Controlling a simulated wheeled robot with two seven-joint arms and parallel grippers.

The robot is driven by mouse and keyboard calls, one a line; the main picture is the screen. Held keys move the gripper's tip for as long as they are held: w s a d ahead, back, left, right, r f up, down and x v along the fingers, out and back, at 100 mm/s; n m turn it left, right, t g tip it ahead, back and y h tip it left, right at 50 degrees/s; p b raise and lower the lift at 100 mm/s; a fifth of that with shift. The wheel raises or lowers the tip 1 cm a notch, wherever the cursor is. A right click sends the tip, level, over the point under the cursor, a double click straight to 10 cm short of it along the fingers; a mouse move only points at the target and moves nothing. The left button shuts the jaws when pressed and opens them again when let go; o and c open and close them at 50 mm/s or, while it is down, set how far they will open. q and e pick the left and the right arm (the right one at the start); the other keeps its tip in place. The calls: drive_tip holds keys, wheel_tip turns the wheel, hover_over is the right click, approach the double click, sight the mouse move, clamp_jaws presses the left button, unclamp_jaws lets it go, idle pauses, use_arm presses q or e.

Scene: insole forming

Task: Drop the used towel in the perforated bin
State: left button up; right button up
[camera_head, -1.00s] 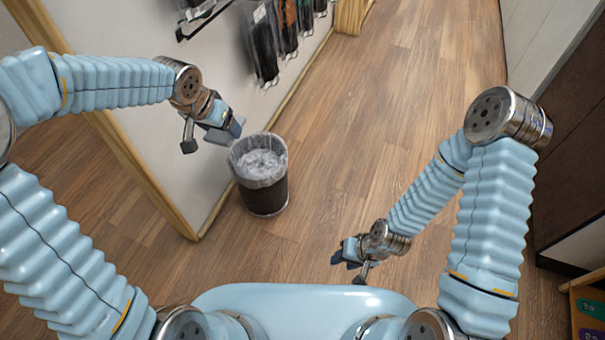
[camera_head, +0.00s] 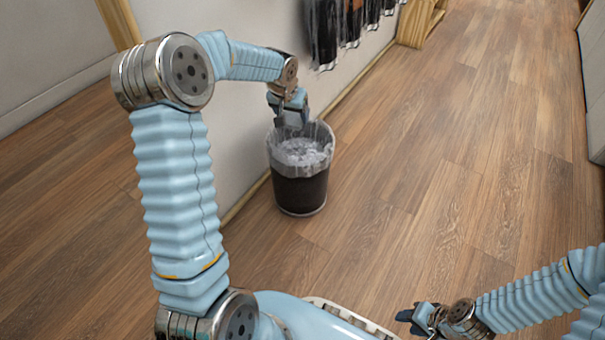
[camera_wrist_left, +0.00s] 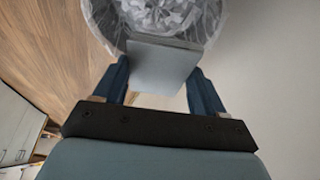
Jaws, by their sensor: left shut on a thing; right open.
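The bin (camera_head: 299,192) is dark, stands upright on the floor by the white wall, and has a clear plastic liner with crumpled plastic inside. My left gripper (camera_head: 290,106) is just above the bin's back rim. It is shut on the towel, a flat grey square that shows clearly in the left wrist view (camera_wrist_left: 160,66). There the towel sits between the two blue fingers and overlaps the lined bin opening (camera_wrist_left: 108,22). I cannot tell whether the towel touches the liner. My right gripper (camera_head: 420,319) is open and empty, low at the bottom right, far from the bin.
The white wall (camera_head: 232,120) runs close behind the bin, with a wooden skirting at its foot. Dark packaged items (camera_head: 322,35) hang on the wall above and beyond the bin. The wooden floor (camera_head: 430,170) to the right of the bin is clear.

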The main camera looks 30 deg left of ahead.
use_arm(q)
wheel_tip(320, 180, down, 5)
drive_tip(key=b, duration=0.2)
drive_tip(key=shift+r+b, duration=0.2)
drive_tip(key=shift+b, duration=0.1)
drive_tip(key=o, duration=1.2)
drive_tip(key=shift+c, duration=0.2)
drive_tip(key=shift+s+r, duration=0.1)
drive_tip(key=a+p+v, duration=0.1)
drive_tip(key=p+v, duration=0.1)
drive_tip(key=v, duration=1.1)
drive_tip(key=shift+d+r+p, duration=0.35)
drive_tip(key=shift+d+p, duration=0.05)
drive_tip(key=shift+d, duration=0.1)
drive_tip(key=shift+f, duration=0.1)
